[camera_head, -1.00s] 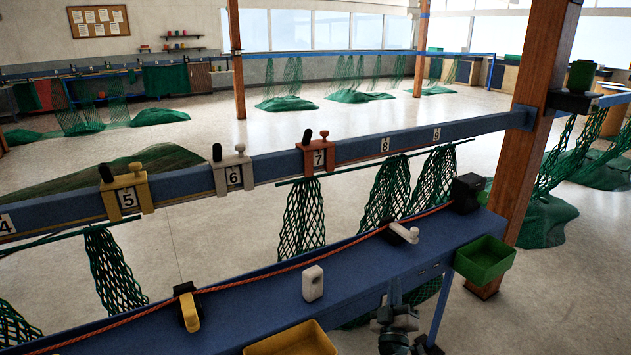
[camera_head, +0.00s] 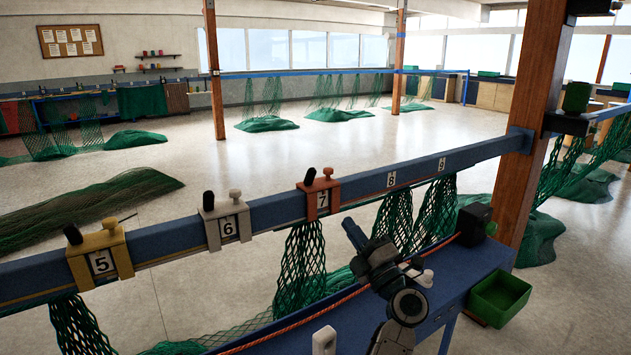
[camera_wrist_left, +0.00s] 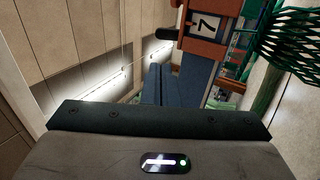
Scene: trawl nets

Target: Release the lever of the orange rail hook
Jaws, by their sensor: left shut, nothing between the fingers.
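The orange rail hook (camera_head: 322,200) with the number 7 plate is clamped on the blue rail. Its black lever (camera_head: 310,176) sticks up at the left of its top, and an orange knob (camera_head: 328,172) stands at the right. My left gripper (camera_head: 348,226) is shut and empty, below and right of the hook, apart from it, pointing up and left. In the left wrist view the hook (camera_wrist_left: 207,24) is at the top, with its black lever (camera_wrist_left: 167,33) pointing left, beyond the shut fingers (camera_wrist_left: 160,84). My right gripper is not in view.
A grey hook (camera_head: 226,222) and a yellow hook (camera_head: 99,255) sit further left on the rail (camera_head: 275,210). Green netting (camera_head: 304,265) hangs under the orange hook. The blue bench (camera_head: 440,285) carries an orange rope and a white block (camera_head: 324,341). A wooden post (camera_head: 527,135) stands right.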

